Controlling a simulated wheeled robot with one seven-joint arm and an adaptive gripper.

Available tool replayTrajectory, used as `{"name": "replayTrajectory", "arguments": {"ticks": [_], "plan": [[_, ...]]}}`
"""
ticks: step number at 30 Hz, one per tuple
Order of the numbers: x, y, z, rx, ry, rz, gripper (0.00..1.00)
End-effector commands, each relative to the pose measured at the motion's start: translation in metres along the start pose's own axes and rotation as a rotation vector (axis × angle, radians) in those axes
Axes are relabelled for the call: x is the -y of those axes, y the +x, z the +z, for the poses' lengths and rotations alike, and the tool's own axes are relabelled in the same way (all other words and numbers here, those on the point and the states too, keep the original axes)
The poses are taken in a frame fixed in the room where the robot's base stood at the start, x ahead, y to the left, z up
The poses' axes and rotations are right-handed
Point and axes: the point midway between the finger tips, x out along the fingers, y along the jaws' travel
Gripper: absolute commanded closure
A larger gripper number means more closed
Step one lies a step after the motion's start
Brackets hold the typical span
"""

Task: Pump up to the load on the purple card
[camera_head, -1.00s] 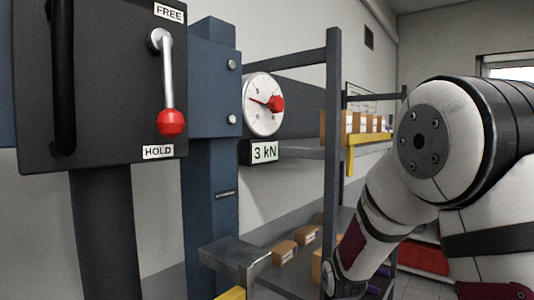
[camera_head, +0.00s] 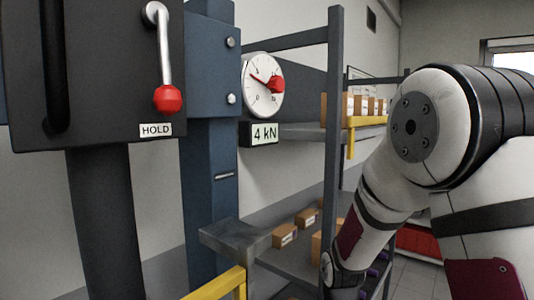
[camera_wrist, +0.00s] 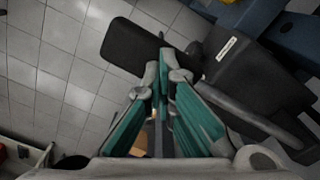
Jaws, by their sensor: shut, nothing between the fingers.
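The press's black panel (camera_head: 100,85) has a silver lever with a red knob (camera_head: 167,98), hanging down at the HOLD label (camera_head: 156,130). The round gauge (camera_head: 262,85) has a red pointer or marker (camera_head: 277,84), and the display (camera_head: 264,133) below it reads 4 kN. I cannot make out a purple card in either view. My gripper (camera_wrist: 165,70) shows in the wrist view, with its teal fingers shut and empty. Its tips are over or against a dark flat pad (camera_wrist: 135,46); contact is unclear. A larger dark body with a white label (camera_wrist: 227,48) lies right of the fingers.
A dark rack post (camera_head: 333,120) stands right of the gauge, with shelves of small cardboard boxes (camera_head: 285,235). A grey bench plate (camera_head: 225,233) and a yellow bar (camera_head: 215,285) are low in front. Tiled floor (camera_wrist: 60,60) is open at the wrist view's left.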

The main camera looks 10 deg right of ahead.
Motion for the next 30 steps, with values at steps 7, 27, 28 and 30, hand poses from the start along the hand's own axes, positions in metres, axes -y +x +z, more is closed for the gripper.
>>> {"name": "replayTrajectory", "arguments": {"ticks": [7, 27, 28, 30], "plan": [[0.0, 0.0, 0.0, 0.0, 0.0, 0.0, 1.0], [0.0, 0.011, -0.001, 0.001, 0.0, 0.0, 1.0], [0.0, 0.012, 0.0, 0.001, 0.0, 0.0, 1.0], [0.0, 0.015, 0.0, 0.001, 0.0, 0.0, 1.0]]}}
